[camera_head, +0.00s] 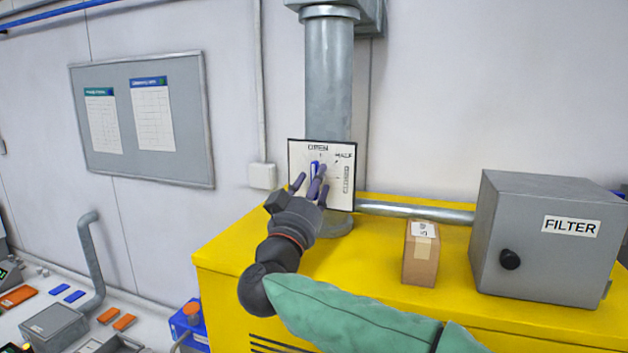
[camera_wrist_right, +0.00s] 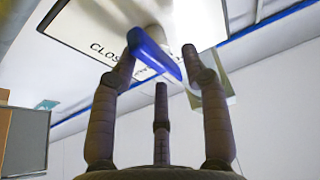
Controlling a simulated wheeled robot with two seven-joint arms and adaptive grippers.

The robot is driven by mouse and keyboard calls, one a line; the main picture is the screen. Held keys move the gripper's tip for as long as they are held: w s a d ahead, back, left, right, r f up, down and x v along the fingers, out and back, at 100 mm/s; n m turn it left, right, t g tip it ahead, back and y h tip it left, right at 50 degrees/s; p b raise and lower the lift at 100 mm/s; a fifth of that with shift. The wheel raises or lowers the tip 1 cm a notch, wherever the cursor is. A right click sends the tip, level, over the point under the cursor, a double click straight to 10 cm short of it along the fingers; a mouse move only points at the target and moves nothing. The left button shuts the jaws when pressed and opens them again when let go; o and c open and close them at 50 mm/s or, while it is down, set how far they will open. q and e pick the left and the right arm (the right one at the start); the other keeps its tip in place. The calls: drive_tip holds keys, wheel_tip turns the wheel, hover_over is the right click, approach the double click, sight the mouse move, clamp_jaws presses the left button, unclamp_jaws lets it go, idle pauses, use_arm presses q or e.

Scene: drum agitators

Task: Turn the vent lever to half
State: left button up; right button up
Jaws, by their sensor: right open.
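The vent lever (camera_head: 315,168) is a blue bar on a white dial plate (camera_head: 346,199) in front of the grey vertical pipe. The plate reads OPEN at top, HALF at upper right and a sideways word at right, partly legible as CLOSED in the right wrist view. The lever stands nearly upright, toward OPEN; its lower part is hidden by my fingers. My right gripper (camera_head: 313,184) is open at the dial, its three fingers spread around the lever. In the right wrist view the blue lever (camera_wrist_right: 153,53) lies between the fingertips (camera_wrist_right: 163,72); contact cannot be told. My left gripper is not in view.
The grey pipe (camera_head: 330,85) rises from a yellow cabinet (camera_head: 228,270). A small cardboard box (camera_head: 420,262) and a grey FILTER box (camera_head: 525,262) stand on the cabinet to the right. A cluttered bench lies at lower left.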

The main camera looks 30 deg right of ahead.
drive_tip(key=shift+s, duration=0.1)
clamp_jaws()
drive_tip(key=shift+a+f+m+g+h+b, duration=0.1)
drive_tip(key=shift+m+g+h+b, duration=0.25)
drive_tip(key=shift+m+g+b, duration=1.2)
drive_tip(key=shift+d+m+g+h+b, duration=0.1)
drive_tip(key=shift+m+g+h+b, duration=0.4)
drive_tip(key=shift+m, duration=2)
drive_tip(key=shift+a+f+m+g+h+b, duration=0.15)
drive_tip(key=shift+m+g+b, duration=0.5)
drive_tip(key=shift+m+b, duration=1.05)
drive_tip(key=shift+r+m+p, duration=0.1)
drive_tip(key=shift+m+p, duration=0.25)
drive_tip(key=shift+m, duration=0.2)
